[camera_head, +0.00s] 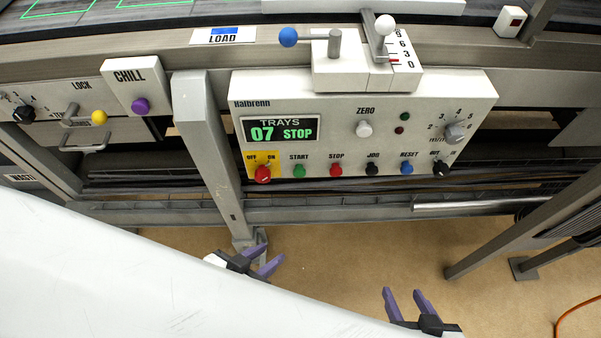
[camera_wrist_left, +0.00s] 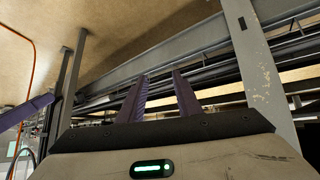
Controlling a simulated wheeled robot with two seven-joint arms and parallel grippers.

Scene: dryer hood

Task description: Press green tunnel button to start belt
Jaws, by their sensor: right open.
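The green START button (camera_head: 299,170) sits on the lower row of the Haibrenn control panel (camera_head: 330,92), between the red OFF/ON switch (camera_head: 263,174) and the red STOP button (camera_head: 336,170). The panel display (camera_head: 280,130) reads TRAYS 07 STOP. My left gripper (camera_head: 268,258) is open and empty, below the panel near the foot of a grey leg. It also shows in the left wrist view (camera_wrist_left: 160,88), its purple fingers apart. My right gripper (camera_head: 404,293) is open and empty, lower and further right. Both are apart from the panel.
The CHILL box (camera_head: 139,86) with a purple button and a LOCK panel with a yellow knob (camera_head: 99,117) are at left. Blue (camera_head: 288,37) and white (camera_head: 385,24) ball levers stand above the panel. A grey leg (camera_head: 211,150) stands left of it. The floor (camera_head: 350,250) below looks open.

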